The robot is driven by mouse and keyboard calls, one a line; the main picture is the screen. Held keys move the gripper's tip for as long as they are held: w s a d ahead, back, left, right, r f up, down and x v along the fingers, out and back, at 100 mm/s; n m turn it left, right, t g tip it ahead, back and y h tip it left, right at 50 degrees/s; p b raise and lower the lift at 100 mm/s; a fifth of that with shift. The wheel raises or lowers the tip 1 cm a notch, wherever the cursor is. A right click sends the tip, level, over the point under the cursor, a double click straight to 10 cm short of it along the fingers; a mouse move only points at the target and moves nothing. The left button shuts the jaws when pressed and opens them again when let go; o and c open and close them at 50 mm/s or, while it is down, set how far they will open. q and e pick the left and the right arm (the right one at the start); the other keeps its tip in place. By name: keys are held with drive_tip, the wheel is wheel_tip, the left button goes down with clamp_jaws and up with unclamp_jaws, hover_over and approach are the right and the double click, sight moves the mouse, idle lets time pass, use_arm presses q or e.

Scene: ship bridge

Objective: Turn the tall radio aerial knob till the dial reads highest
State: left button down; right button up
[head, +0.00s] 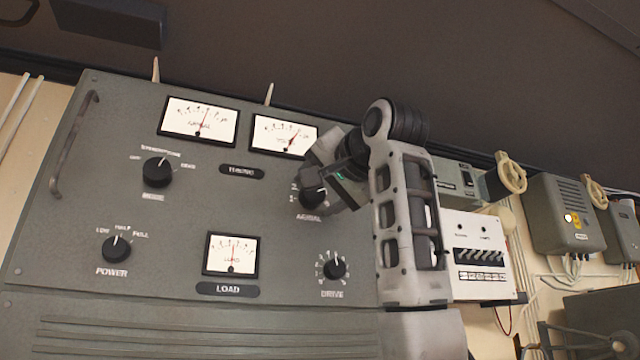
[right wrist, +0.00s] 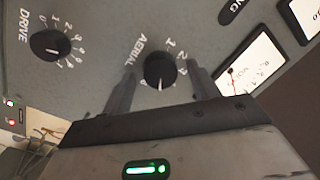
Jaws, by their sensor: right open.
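The black aerial knob (head: 313,196) is on the grey radio panel, partly covered by my right gripper (head: 322,186). In the right wrist view the knob (right wrist: 160,70), marked AERIAL, sits between my two spread fingers (right wrist: 161,78). There is a visible gap on each side, and its white pointer line faces down toward the gripper. The dial at upper left (head: 185,114) seems to be lettered AERIAL; its red needle leans a little right of the middle. My left gripper is not in view.
A second dial (head: 270,132) is close beside my right gripper. The panel also bears the drive knob (head: 335,268), load dial (head: 216,260), power knob (head: 116,248) and mode knob (head: 158,172). A white switch box (head: 462,232) and grey boxes (head: 562,210) are to the right.

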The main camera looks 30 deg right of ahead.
drive_tip(key=c, duration=1)
drive_tip(key=shift+o, duration=0.2)
drive_tip(key=shift+n, duration=0.3)
drive_tip(key=n, duration=0.3)
drive_tip(key=shift+a+r+n+g, duration=0.1)
drive_tip(key=shift+n+g, duration=0.3)
drive_tip(key=shift+n, duration=1.5)
